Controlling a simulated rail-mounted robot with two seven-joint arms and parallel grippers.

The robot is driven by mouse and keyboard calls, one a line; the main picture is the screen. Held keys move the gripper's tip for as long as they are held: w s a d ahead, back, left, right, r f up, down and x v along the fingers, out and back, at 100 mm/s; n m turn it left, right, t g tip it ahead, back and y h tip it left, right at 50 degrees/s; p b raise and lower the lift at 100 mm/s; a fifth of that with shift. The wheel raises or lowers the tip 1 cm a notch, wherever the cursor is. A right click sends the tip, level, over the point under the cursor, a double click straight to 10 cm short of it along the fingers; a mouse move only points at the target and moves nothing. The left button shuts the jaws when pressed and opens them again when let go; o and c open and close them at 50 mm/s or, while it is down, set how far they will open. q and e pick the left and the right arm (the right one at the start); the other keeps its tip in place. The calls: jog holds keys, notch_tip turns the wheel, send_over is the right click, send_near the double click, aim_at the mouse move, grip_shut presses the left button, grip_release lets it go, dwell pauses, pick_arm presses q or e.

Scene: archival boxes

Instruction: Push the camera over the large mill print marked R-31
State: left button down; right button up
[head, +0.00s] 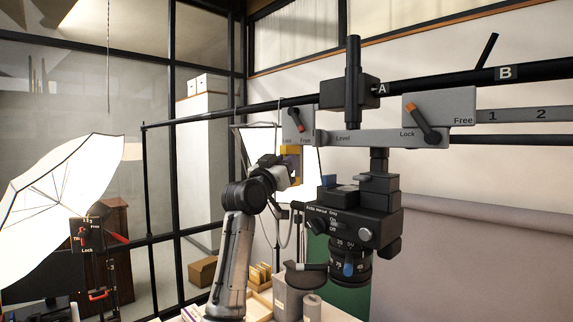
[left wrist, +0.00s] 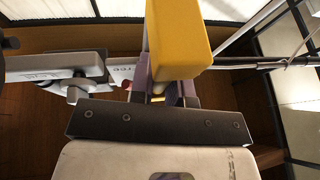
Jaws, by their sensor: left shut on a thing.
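The black camera (head: 362,215) hangs lens down from a grey slide under the dark overhead rail (head: 440,86). Its lens (head: 350,262) has number rings and a blue knob. My left gripper (head: 290,161) is left of the camera, at the left end of the grey "Level" arm. It is shut on a yellow handle (head: 289,149), which looms large in the left wrist view (left wrist: 180,38). A lever with an orange tip (head: 420,122) sits on a plate marked "Lock" and "Free", tilted between them. The print marked R-31 and my right gripper are not in view.
Signs A (head: 382,89) and B (head: 505,72) mark the rail. A white umbrella light (head: 60,190) stands at left. Grey canisters (head: 290,294) and a box of yellow folders (head: 259,275) stand below, left of the lens. A grey paper roll (head: 480,225) hangs at right.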

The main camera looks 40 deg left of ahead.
pick_arm(q)
jog(key=c, duration=1.5)
grip_release()
jog(key=shift+a+f, duration=0.1)
jog(key=shift+a, duration=0.2)
jog(key=shift+c, duration=0.2)
jog(key=o, duration=0.4)
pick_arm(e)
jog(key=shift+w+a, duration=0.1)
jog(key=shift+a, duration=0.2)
pick_arm(q)
jog(key=shift+o, duration=0.2)
jog(key=shift+s, duration=0.2)
jog(key=b+v, duration=0.6)
jog(key=v, duration=0.7)
jog(key=shift+s+b, duration=0.2)
jog(key=shift+b, duration=0.15)
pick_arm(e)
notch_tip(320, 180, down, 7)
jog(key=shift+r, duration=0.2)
pick_arm(q)
jog(key=shift+d, duration=0.1)
jog(key=shift+f, duration=0.1)
